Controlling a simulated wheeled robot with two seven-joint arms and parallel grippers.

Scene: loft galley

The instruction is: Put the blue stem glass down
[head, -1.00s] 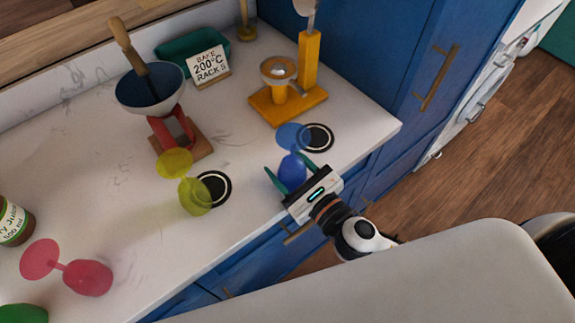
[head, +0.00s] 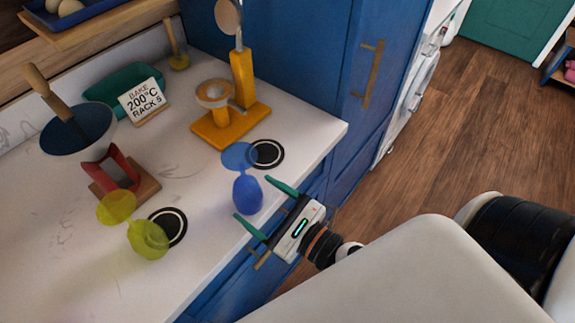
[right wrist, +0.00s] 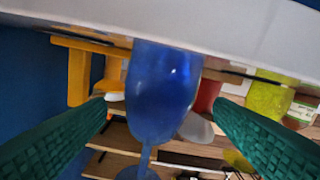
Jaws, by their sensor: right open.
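The blue stem glass (head: 247,195) stands upside down on the white counter near its front edge, rim down and foot up. Its bowl fills the middle of the right wrist view (right wrist: 163,90). Beside it lies a black disc with a white ring (head: 268,154); the glass's foot partly overlaps it in the head view. My right gripper (head: 252,197) is open, its green fingertips to the front right of the bowl. In the right wrist view the fingers (right wrist: 159,102) flank the glass with gaps on both sides. My left gripper is not in view.
A yellow stem glass (head: 149,239) stands upside down by another ringed disc (head: 167,228). A yellow stand (head: 232,122), a red-legged stand with a bowl (head: 122,178) and a sign (head: 143,101) are farther back. A tall blue cabinet (head: 300,60) borders the counter's right end.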

